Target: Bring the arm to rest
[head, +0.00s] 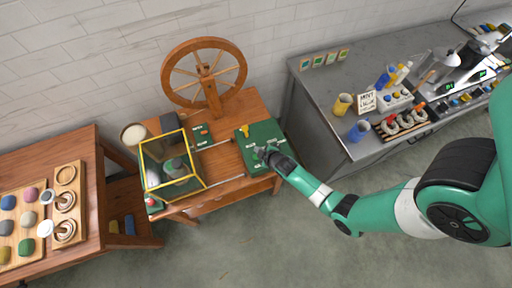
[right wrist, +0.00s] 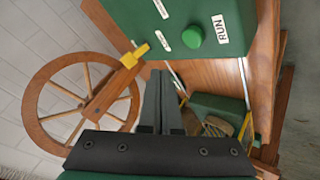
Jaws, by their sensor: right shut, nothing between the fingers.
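My right arm reaches in from the right in the head view. Its gripper (head: 262,152) is over the green control box at the right end of the wooden spinning-wheel table. In the right wrist view the two grey fingers (right wrist: 160,78) are together, with nothing between them. The green control box (right wrist: 225,12) there has a round green button (right wrist: 192,36) beside a RUN label, and a yellow lever (right wrist: 134,55) at its edge. The fingertips appear close to the box; I cannot tell whether they touch it. My left gripper is not in view.
The wooden wheel (head: 204,72) stands behind the control box. A yellow-framed enclosure (head: 173,168) is left of it. A grey counter (head: 318,93) with cups (head: 343,104) and equipment is at the right. A wooden table (head: 88,150) with wool is at the left. Open floor lies in front.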

